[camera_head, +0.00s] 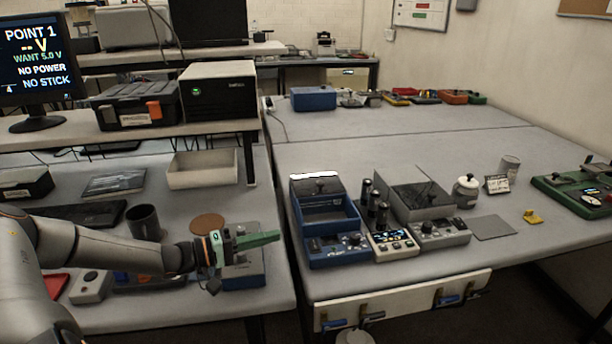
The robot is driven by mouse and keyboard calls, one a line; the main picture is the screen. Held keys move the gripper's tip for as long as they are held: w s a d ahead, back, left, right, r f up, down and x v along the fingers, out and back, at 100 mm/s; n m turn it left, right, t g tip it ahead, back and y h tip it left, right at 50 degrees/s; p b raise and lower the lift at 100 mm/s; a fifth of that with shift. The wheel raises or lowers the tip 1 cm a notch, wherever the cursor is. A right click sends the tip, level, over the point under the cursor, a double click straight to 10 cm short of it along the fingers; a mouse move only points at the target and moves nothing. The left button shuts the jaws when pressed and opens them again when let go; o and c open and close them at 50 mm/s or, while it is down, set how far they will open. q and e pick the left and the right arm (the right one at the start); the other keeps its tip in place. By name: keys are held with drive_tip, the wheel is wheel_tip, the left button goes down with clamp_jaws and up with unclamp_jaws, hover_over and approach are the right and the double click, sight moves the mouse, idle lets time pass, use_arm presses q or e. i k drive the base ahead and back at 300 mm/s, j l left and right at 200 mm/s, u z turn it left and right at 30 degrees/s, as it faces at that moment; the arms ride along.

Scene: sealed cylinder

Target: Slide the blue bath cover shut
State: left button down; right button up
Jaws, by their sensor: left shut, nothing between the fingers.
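The blue bath (338,258) stands on the near right bench, near its left edge. Its cover (318,184), a grey panel with a dark knob, shows at the back of the box. In front of it part of the dark interior is open to view. Knobs are on the blue front panel. My left gripper (272,238) reaches in from the left with its green fingers shut and empty. It is left of the bath and apart from it, above a small blue-sided device (250,281). My right gripper is not in view.
Close right of the bath stand a device with black cylinders (395,244) and a grey box with a dark lid (421,201). Another blue box (313,98) stands far back. A gap separates the left bench from the right one. The bench behind the bath is clear.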

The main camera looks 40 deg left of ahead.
sight(304, 186)
drive_tip(key=i+j, duration=0.3)
drive_tip(key=j, duration=0.15)
drive_tip(key=i+j, duration=0.3)
drive_tip(key=j, duration=0.15)
